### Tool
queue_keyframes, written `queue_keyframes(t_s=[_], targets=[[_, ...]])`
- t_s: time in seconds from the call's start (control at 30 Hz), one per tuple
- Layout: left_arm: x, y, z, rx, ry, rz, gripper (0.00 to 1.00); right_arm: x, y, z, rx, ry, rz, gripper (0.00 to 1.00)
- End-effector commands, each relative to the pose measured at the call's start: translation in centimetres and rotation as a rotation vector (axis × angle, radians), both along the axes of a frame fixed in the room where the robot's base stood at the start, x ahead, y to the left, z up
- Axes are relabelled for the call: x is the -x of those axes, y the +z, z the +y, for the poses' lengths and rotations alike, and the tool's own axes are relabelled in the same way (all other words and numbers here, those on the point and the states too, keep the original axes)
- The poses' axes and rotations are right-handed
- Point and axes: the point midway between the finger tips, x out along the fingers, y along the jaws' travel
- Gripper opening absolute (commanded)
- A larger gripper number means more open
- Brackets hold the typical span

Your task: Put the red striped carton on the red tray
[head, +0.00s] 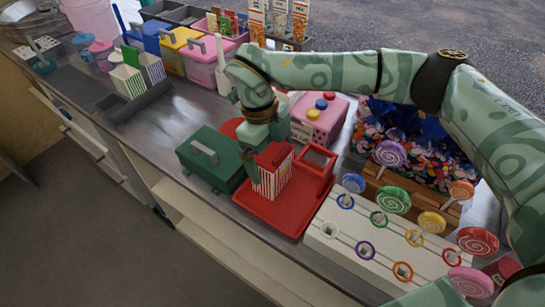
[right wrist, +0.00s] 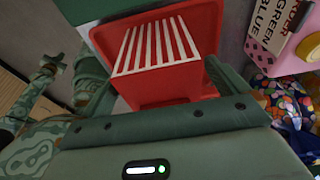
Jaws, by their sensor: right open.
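The red carton with white stripes (head: 270,182) stands on the red tray (head: 268,213), near its left side. My right gripper (head: 268,158) is open around the upper part of the carton, pointing down. One finger shows at the carton's left side; the far finger is mostly hidden. In the right wrist view the striped carton (right wrist: 158,50) lies between the two spread fingers (right wrist: 160,88), with the red tray (right wrist: 206,20) behind it. I cannot tell whether either finger touches it. My left gripper is not clearly seen.
A green box (head: 208,160) stands close left of the tray. A red open-topped box (head: 316,165) is at its back right. The white ring board (head: 345,250) and lollipops (head: 393,198) stand to the right. A pink box (head: 325,118) is behind.

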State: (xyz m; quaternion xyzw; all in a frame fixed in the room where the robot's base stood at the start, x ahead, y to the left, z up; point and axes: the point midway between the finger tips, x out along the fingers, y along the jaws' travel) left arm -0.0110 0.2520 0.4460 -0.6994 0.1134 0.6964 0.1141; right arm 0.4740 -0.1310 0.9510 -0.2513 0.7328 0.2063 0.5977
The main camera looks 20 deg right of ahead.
Motion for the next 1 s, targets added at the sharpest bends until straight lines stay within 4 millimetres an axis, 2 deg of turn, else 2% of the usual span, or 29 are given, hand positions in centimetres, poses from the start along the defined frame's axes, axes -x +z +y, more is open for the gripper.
queue_keyframes(t_s=[0.03,0.2,0.4,0.6,1.0], targets=[[-0.2,0.5,0.0,0.000,0.000,-0.004,0.00,-0.3,1.5,0.1,0.001,-0.001,-0.007,0.99],[-0.5,1.3,0.0,0.000,0.000,-0.012,0.00,-0.9,5.6,0.7,0.000,0.001,-0.009,0.99],[-0.7,2.0,0.0,0.000,-0.001,-0.017,0.00,-1.5,9.2,1.1,0.000,0.000,-0.005,0.99],[-0.8,2.1,0.0,0.000,-0.001,-0.018,0.00,-1.7,10.4,1.3,0.000,0.000,-0.002,0.99],[-0.8,2.1,0.0,0.001,-0.002,-0.018,0.00,-1.7,10.4,1.3,0.000,0.000,-0.001,0.99]])
